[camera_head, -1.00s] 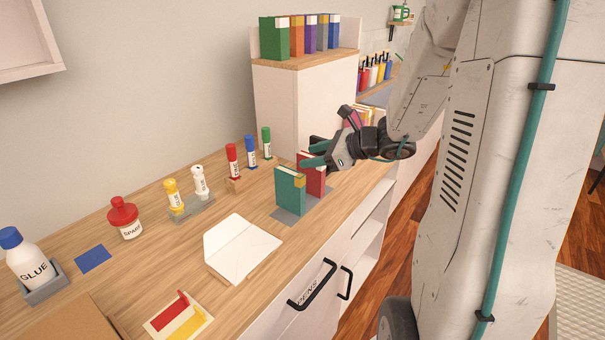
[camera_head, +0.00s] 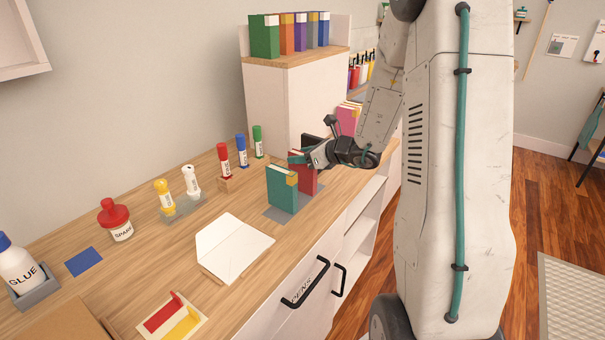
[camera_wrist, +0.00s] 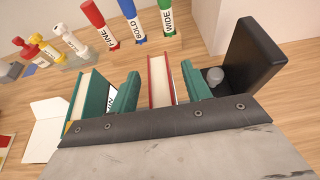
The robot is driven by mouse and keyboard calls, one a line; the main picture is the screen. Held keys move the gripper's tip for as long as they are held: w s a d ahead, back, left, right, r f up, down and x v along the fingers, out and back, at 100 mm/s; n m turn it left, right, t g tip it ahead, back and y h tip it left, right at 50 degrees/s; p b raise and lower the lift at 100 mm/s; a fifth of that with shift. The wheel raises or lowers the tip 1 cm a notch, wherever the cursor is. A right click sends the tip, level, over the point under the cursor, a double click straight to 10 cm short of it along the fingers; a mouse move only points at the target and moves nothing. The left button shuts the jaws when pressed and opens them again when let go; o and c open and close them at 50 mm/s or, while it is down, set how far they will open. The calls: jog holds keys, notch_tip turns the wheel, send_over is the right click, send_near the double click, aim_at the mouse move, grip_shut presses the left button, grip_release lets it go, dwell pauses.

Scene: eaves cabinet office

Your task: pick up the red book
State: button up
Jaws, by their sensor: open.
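The red book (camera_head: 307,180) stands upright on a grey mat (camera_head: 272,212) on the wooden counter, just behind a teal book (camera_head: 282,190). My gripper (camera_head: 303,159) is at the top of the red book. In the wrist view, my open gripper (camera_wrist: 158,84) has one teal finger on each side of the red book (camera_wrist: 160,68), with its pale page edges between them. I cannot tell whether either finger touches it. The teal book (camera_wrist: 88,98) stands just left of the left finger. The lower part of the red book is partly hidden in both views.
A black upright panel (camera_wrist: 248,55) is right of the fingers. Red, blue and green markers (camera_head: 241,150) stand behind. A white cabinet (camera_head: 290,100) topped with books is at the back. A white envelope (camera_head: 235,245) lies in front, left of the books.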

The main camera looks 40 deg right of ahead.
grip_shut()
jog(key=shift+r, duration=0.15)
